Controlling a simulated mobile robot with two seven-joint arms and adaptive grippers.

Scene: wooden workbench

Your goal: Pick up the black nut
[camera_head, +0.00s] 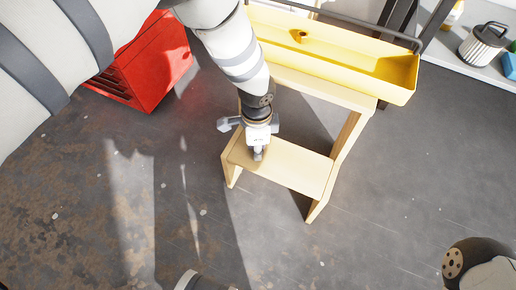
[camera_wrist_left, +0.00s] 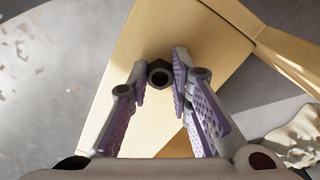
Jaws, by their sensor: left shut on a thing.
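The black nut (camera_wrist_left: 160,74) shows in the left wrist view as a small dark ring between my fingertips, over the pale wooden step. My left gripper (camera_wrist_left: 161,76) is shut on it, with a finger pad on each side. In the head view my left gripper (camera_head: 258,153) points down at the lower step of the wooden step stool (camera_head: 297,169). The nut is hidden there by the gripper. I cannot tell whether the nut touches the step. My right gripper is not in view.
A yellow tool tray (camera_head: 398,93) with a small brownish-gold object (camera_head: 299,36) inside sits on the stool's upper step. A red cabinet (camera_head: 150,65) stands at the upper left. A grey shelf (camera_head: 450,50) is at the upper right.

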